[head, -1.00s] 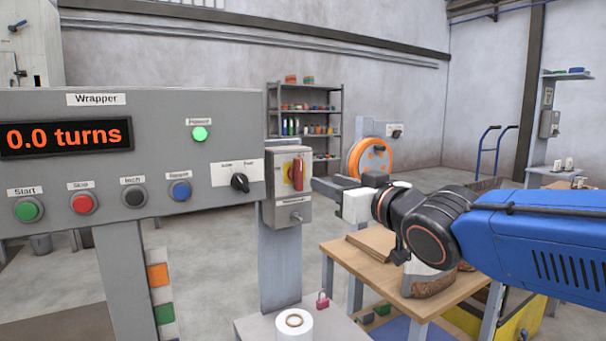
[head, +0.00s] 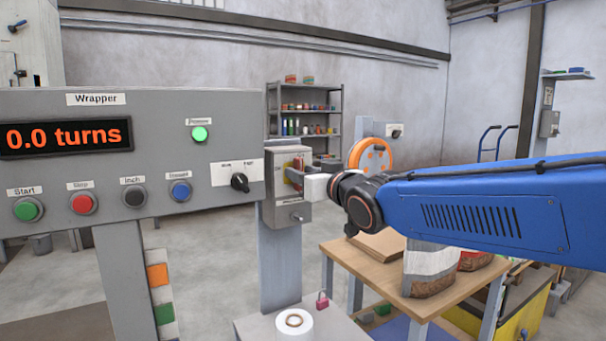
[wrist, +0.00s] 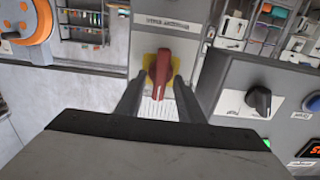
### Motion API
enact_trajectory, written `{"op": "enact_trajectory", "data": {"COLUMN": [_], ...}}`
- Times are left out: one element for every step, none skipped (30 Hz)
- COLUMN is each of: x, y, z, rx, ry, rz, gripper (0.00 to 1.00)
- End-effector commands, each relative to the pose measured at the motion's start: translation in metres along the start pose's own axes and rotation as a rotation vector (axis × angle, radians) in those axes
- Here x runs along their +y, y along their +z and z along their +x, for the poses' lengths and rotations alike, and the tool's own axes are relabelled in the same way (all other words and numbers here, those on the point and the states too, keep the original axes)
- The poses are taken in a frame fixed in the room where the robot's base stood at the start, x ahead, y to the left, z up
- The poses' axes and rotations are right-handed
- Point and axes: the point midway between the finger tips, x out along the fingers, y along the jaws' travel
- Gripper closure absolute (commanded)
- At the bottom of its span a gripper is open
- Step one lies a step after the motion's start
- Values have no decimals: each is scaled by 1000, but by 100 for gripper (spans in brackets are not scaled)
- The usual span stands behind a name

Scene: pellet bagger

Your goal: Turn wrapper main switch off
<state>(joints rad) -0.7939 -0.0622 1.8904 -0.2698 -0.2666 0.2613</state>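The wrapper main switch is a grey box (head: 288,212) on a post, right of the wrapper panel (head: 150,100). Its red handle (head: 298,164) on a yellow plate is partly covered by my gripper (head: 297,180) in the head view. In the wrist view the red handle (wrist: 159,72) points roughly up and down on the yellow plate (wrist: 148,88). My gripper (wrist: 159,84) is open, with one dark finger on each side of the handle. I cannot tell whether either finger touches it. A green lamp on the panel (head: 200,134) is lit.
The wrapper panel with its black selector knob (head: 240,182) stands close left of the switch box. Below are a white roll (head: 280,328) and a pink padlock (head: 322,300). A wooden table (head: 345,258) stands to the right under my arm.

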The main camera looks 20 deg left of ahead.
Motion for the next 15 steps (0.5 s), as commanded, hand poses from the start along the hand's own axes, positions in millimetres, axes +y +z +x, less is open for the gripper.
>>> {"op": "enact_trajectory", "data": {"x": [0, 0, 0, 0, 0, 0, 0, 0, 0, 0, 0, 0, 0, 0, 0], "y": [0, 0, 0, 0, 0, 0, 0, 0, 0, 0, 0, 0, 0, 0, 0], "z": [0, 1, 1, 0, 0, 0, 0, 0, 0, 0, 0, 0, 0, 0, 0], "rx": [0, 0, 0, 0, 0, 0, 0, 0, 0, 0, 0, 0, 0, 0, 0], "ry": [0, 0, 0, 0, 0, 0, 0, 0, 0, 0, 0, 0, 0, 0, 0], "rz": [0, 0, 0, 0, 0, 0, 0, 0, 0, 0, 0, 0, -1, -1, -2], "gripper": [66, 66, 66, 66, 66, 66, 66, 70, 80, 87, 93, 92, 92, 92, 92]}}
